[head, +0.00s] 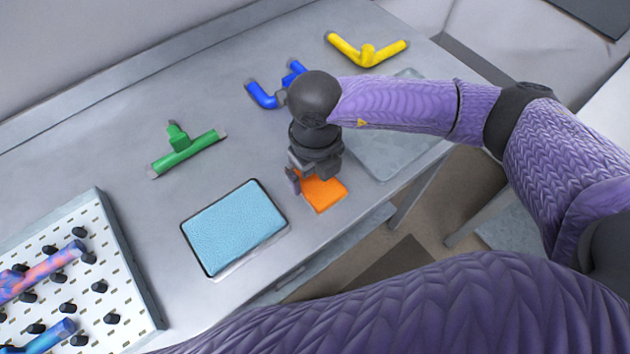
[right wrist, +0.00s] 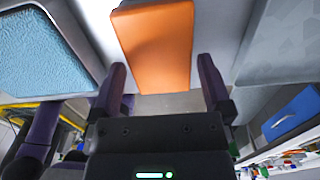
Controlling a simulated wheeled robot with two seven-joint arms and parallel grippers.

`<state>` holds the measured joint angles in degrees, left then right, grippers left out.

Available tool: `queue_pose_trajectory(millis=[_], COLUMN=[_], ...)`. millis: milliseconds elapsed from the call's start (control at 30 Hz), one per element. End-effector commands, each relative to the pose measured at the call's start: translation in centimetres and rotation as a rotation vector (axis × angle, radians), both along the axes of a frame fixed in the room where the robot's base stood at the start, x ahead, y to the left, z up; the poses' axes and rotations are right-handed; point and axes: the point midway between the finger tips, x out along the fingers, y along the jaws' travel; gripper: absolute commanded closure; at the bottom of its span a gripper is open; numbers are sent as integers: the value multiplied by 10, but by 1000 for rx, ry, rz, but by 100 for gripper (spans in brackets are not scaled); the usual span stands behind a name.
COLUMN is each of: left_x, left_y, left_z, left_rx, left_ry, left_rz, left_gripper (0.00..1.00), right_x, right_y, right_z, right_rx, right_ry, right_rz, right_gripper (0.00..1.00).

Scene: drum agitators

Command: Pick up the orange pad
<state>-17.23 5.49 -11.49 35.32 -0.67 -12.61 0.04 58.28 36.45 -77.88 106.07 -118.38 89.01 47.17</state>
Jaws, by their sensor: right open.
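The orange pad (head: 324,193) lies flat on the grey table near its front edge, partly covered by my right gripper (head: 305,180) in the head view. In the right wrist view the pad (right wrist: 155,45) shows as an orange rectangle ahead of and between the two fingers of my right gripper (right wrist: 162,85). The fingers are apart, with nothing between them that I can see held. My left gripper is not in view.
A blue sponge-like pad in a dark-rimmed tray (head: 203,271) lies left of the orange pad. A clear sheet (head: 390,150) lies right. Green (head: 185,151), blue (head: 262,96) and yellow (head: 367,55) pipe pieces lie behind. A white pegboard (head: 130,290) stands at lower left.

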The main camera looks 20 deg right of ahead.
Motion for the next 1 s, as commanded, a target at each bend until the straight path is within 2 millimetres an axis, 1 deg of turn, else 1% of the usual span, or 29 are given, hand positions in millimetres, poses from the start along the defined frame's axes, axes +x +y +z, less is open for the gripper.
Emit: queue_pose_trajectory(millis=[33, 133, 200, 367, 400, 467, 500, 567, 600, 667, 700, 733, 900, 967, 1000], left_x=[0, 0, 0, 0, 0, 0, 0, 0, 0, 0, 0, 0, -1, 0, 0], left_y=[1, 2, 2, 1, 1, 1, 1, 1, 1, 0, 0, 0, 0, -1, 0], left_z=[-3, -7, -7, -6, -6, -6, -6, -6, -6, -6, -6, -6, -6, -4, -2], left_rx=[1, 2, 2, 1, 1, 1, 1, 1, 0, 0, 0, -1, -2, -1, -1], left_ry=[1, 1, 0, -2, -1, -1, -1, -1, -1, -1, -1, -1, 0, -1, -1], left_rz=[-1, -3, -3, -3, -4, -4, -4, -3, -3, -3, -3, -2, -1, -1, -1], left_gripper=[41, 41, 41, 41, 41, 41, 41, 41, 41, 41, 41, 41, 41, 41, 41], right_x=[-1, -1, -1, -1, -1, -1, -1, -1, -1, -1, -1, -1, -1, 0, 0], right_y=[-1, 0, 0, 0, 0, 0, 0, 0, 0, 0, 0, 0, 0, 1, 1], right_z=[-12, -26, -29, -28, -28, -28, -28, -28, -28, -28, -28, -28, -28, -23, -16], right_rx=[-1, 2, 1, 2, 2, 2, 3, 3, 3, 3, 3, 4, 4, 5, 6], right_ry=[2, 2, 0, 0, 0, 0, 0, 0, 0, 0, 0, -1, -1, -1, -2], right_rz=[1, 1, 2, 2, 3, 3, 3, 3, 3, 3, 3, 3, 3, 3, 3], right_gripper=[0, 0, 0, 0, 4, 17, 25, 38, 47, 59, 68, 71, 71, 71, 71])
